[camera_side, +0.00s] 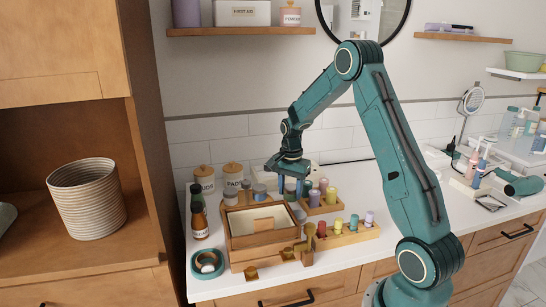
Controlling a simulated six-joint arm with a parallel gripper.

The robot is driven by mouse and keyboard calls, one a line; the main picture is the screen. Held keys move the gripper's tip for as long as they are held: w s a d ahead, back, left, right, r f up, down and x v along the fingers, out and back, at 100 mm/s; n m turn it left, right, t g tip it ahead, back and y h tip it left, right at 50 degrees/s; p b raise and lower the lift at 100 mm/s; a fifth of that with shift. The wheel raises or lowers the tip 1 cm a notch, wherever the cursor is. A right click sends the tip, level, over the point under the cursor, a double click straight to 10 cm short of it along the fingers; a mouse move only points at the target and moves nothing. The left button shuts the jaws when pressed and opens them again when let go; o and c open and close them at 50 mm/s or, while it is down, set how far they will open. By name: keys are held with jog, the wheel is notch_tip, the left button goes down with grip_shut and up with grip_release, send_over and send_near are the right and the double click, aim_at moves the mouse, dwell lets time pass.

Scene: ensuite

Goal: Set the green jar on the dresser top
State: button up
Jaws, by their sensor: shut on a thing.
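My gripper (289,178) points down over the back of the counter, behind the small wooden box. A small green jar (290,191) with a greyish top shows right under the fingers, and the gripper is shut on it. The fingertips are small and partly merged with the jar, and I cannot tell whether its base touches anything. The wooden box (264,241), which looks like the small dresser, stands on the white counter with a pale recessed top and a light wooden piece on it. Small wooden parts stand at its front.
A wooden rack (352,238) with several coloured pegs stands right of the box, with another holder (326,209) behind it. Bare white counter (400,212) lies farther right.

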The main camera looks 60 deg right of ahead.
aim_at(290, 201)
jog(key=shift+f, duration=2.4)
jog(key=shift+f, duration=0.1)
jog(key=o, duration=1)
notch_tip(290, 201, up, 12)
jog(key=shift+r, duration=0.15)
jog(key=shift+a, duration=0.1)
